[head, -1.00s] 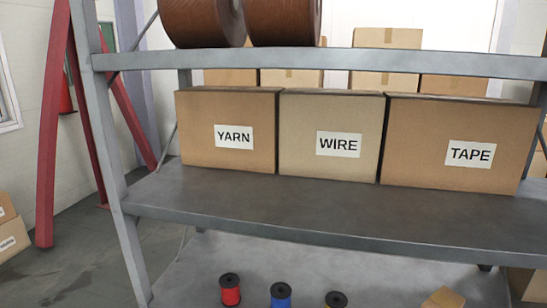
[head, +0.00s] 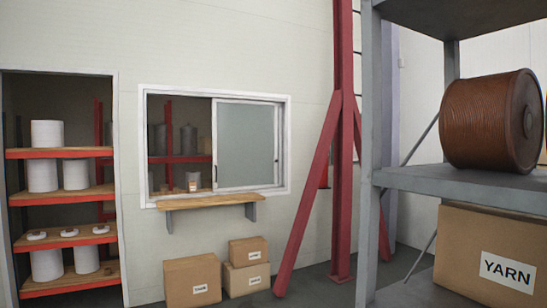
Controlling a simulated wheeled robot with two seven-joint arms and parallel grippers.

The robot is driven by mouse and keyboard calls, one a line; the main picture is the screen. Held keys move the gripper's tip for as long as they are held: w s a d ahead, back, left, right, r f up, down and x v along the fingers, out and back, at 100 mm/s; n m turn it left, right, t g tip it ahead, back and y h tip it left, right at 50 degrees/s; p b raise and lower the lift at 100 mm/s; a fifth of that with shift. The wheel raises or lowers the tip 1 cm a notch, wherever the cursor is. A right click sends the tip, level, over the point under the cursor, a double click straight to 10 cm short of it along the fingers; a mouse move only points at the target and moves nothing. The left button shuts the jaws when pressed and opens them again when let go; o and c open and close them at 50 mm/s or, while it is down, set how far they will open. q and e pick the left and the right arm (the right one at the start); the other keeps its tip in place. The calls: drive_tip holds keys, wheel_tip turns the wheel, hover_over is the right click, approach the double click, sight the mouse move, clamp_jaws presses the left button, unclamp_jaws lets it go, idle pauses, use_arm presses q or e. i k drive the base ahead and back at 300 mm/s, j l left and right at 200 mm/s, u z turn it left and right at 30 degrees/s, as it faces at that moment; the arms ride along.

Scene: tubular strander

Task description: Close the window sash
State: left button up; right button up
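The window (head: 215,98) is a white frame set in the far wall, left of centre in the head view. Its sash (head: 247,146) is a framed pane on the right half of the opening. The left half is open, and shelving shows through it. A wooden sill (head: 208,201) on grey brackets runs below the window. Neither of my grippers is in view.
A doorway to the left holds a shelf (head: 65,196) with white spools. Cardboard boxes (head: 192,282) stand on the floor under the window. A red post with a brace (head: 342,190) and a grey rack (head: 367,150) with a brown spool (head: 487,120) stand to the right.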

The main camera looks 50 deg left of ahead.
sight(217, 100)
drive_tip(key=u, duration=1.75)
drive_tip(key=i+u, duration=0.25)
drive_tip(key=i, duration=0.3)
drive_tip(key=i+u, duration=0.3)
drive_tip(key=i, duration=0.25)
drive_tip(key=i+z, duration=0.15)
drive_tip(key=i, duration=0.4)
drive_tip(key=i+j+z, duration=0.1)
drive_tip(key=i, duration=0.45)
drive_tip(key=i+j+z, duration=0.15)
drive_tip(key=i, duration=0.4)
drive_tip(key=i+l+z, duration=0.2)
drive_tip(key=i+z, duration=0.15)
drive_tip(key=i, duration=0.35)
drive_tip(key=i+z, duration=0.4)
drive_tip(key=i, duration=0.25)
drive_tip(key=i+j+z, duration=0.15)
drive_tip(key=i+z, duration=0.2)
drive_tip(key=i, duration=0.35)
